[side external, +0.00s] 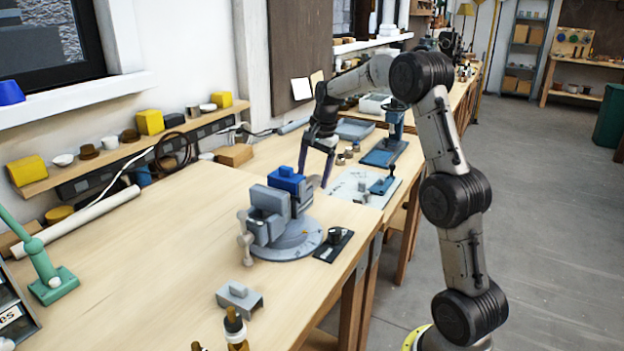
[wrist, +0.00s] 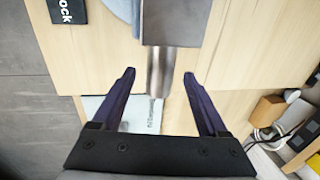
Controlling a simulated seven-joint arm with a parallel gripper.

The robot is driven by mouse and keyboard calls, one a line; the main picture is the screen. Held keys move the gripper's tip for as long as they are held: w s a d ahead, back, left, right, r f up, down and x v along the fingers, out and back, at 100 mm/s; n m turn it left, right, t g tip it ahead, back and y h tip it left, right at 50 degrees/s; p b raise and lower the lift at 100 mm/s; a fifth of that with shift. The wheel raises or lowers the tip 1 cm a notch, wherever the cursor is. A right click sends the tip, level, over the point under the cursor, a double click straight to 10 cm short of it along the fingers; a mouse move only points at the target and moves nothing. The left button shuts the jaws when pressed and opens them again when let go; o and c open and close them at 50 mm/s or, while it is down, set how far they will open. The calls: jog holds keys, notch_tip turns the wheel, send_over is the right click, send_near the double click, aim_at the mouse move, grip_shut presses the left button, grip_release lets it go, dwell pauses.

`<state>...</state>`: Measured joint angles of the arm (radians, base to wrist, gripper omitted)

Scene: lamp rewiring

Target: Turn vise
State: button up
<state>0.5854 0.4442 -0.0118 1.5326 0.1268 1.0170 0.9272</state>
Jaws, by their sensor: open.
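The grey vise (side external: 268,215) stands on a round grey turntable base (side external: 300,240) on the wooden bench, with a blue block (side external: 286,180) at its far end. A grey handle (side external: 245,240) hangs at its near left end. In the wrist view, a grey part of the vise (wrist: 175,20) is at the top, with a metal cylinder (wrist: 160,70) sticking out toward my gripper. My gripper (side external: 316,168) is open and empty just beyond the blue block.
A black plate with a knob (side external: 334,244) lies beside the base; its "lock" lettering (wrist: 67,12) shows in the wrist view. A pale mat (side external: 360,188) and a blue stand (side external: 388,150) are beyond. A grey bracket (side external: 239,297) is nearer.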

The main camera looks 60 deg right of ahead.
jog(key=shift+w+f, duration=0.15)
jog(key=shift+f, duration=0.7)
jog(key=shift+c, duration=0.2)
grip_shut()
jog(key=shift+r, duration=0.1)
dwell(0.6)
